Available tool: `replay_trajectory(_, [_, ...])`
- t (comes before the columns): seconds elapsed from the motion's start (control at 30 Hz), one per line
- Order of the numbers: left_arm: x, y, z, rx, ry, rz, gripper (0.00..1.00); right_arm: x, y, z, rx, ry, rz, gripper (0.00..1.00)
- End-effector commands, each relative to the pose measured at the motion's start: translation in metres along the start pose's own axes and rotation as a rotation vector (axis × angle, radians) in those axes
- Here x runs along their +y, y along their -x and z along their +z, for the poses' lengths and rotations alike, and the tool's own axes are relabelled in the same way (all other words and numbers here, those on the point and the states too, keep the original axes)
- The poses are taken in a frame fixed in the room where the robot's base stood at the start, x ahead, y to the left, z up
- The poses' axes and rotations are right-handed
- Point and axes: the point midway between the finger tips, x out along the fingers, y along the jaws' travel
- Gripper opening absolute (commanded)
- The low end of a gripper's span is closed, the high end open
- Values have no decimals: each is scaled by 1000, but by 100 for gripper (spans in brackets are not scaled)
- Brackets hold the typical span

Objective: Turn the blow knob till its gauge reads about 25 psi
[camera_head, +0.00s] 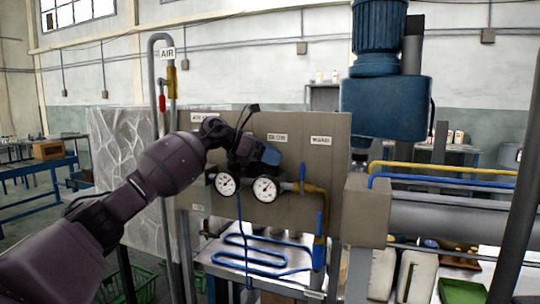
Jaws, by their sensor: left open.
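The grey panel (334,185) stands in the middle of the camera_head view. It carries a "BLOW" label (277,137) and two round white gauges. The right gauge (265,189) sits below that label; the left gauge (226,184) is beside it. The needles are too small to read exactly. My left arm reaches in from the left, and my left gripper (250,149) is open in front of the panel, above the gauges. A dark blue part (271,155) shows at its right side, under the label. The blow knob is not clearly seen; the gripper covers much of that area. My right gripper is not in view.
A "WAND" label (320,141) is on the panel's right. A blue-handled valve (302,178) sits right of the gauges. A blue hose (250,262) lies coiled below. A big blue motor (385,105) stands at the right. The air pipe (153,80) rises at the left.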

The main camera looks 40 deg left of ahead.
Motion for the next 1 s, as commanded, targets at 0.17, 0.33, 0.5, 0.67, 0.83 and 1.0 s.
replay_trajectory(0.17, [0, 0, 0, -1, 0, 1, 69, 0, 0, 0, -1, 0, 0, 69])
replay_trajectory(0.33, [0, 0, 1, -1, 2, 10, 69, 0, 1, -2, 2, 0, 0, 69])
replay_trajectory(0.5, [-1, 2, 3, -2, 25, 70, 69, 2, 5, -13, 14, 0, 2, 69])
replay_trajectory(0.67, [-2, 2, 4, -2, 62, 163, 69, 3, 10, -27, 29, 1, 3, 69])
replay_trajectory(0.83, [-2, 2, 3, -2, 100, 250, 69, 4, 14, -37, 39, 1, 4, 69])
replay_trajectory(1.0, [-2, 0, 1, 0, 132, 325, 69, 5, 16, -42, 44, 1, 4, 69])
